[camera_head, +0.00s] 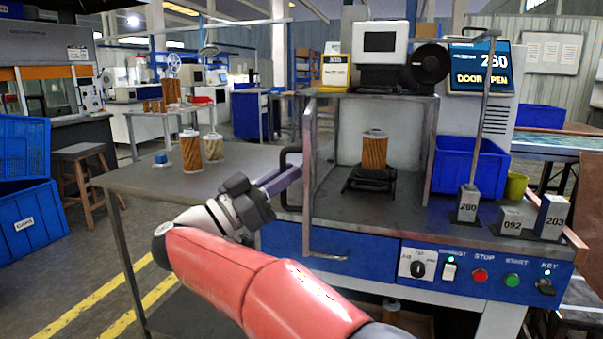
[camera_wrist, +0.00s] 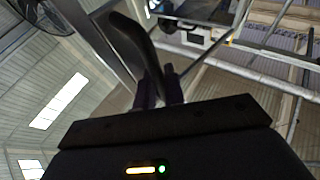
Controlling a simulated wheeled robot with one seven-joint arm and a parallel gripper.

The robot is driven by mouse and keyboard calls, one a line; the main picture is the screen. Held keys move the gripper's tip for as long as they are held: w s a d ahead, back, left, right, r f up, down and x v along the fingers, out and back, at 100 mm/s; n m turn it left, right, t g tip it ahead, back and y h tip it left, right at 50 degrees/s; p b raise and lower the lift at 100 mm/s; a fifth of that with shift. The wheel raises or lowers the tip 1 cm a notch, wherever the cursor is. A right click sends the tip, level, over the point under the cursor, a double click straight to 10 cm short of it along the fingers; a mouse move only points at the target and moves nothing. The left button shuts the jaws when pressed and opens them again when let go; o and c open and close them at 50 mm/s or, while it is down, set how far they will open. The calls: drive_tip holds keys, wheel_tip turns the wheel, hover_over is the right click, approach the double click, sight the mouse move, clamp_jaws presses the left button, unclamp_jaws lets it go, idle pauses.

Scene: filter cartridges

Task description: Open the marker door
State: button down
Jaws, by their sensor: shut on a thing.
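The marker (camera_head: 382,48) stands on the blue bench with its print head above a framed chamber. Its door (camera_head: 307,215) stands swung outward on the left, nearly edge-on to the head view, and the chamber front is uncovered. The door's black handle (camera_head: 285,196) sticks out to the left of it. My gripper (camera_head: 293,174) is shut on this handle; the wrist view shows the fingers (camera_wrist: 160,90) at the dark curved handle (camera_wrist: 132,42). The fingertips are partly hidden. The screen (camera_head: 480,68) reads "260" and "DOOR OPEN". A brown filter cartridge (camera_head: 374,150) stands upright inside on a black holder.
Two cartridges (camera_head: 191,152) (camera_head: 212,147) and a small blue object (camera_head: 161,158) stand on the grey side table (camera_head: 150,180). Buttons (camera_head: 480,276) line the bench front.

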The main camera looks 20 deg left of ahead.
drive_tip(key=shift+s+a+m+g+h, duration=0.1)
drive_tip(key=shift+a+m+g+h, duration=0.3)
drive_tip(key=shift+a+h, duration=0.45)
drive_tip(key=shift+a, duration=0.1)
drive_tip(key=c, duration=1.5)
unclamp_jaws()
drive_tip(key=v, duration=0.7)
drive_tip(key=shift+s+a+b, duration=0.2)
drive_tip(key=shift+s+b, duration=0.1)
drive_tip(key=shift+f, duration=0.1)
